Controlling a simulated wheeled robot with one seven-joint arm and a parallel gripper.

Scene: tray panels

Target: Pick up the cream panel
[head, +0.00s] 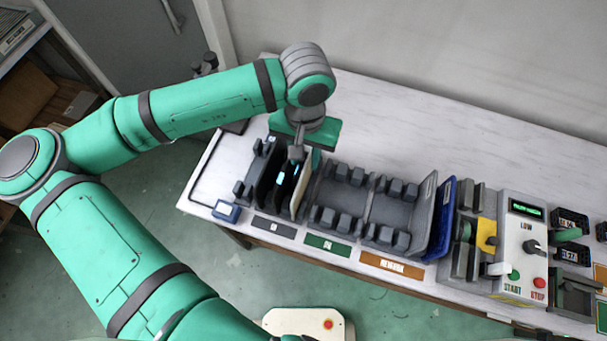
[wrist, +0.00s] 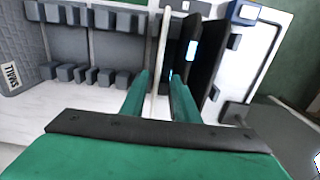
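The cream panel (head: 301,192) stands upright in the left rack, at the right of the dark panels. In the wrist view the cream panel (wrist: 162,40) is seen edge-on as a thin pale strip. My gripper (wrist: 159,80) is open, with one green finger on each side of this strip and a visible gap beside it. In the head view my gripper (head: 300,152) is above the panel's far end, and the fingertips are mostly hidden.
Dark panels (head: 266,188) with lit cyan marks stand close to the left of the cream panel. Empty grey slotted racks (head: 340,195) lie to the right. A blue panel (head: 440,220) and a control box (head: 522,250) stand further right. The white table (head: 420,130) is clear behind.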

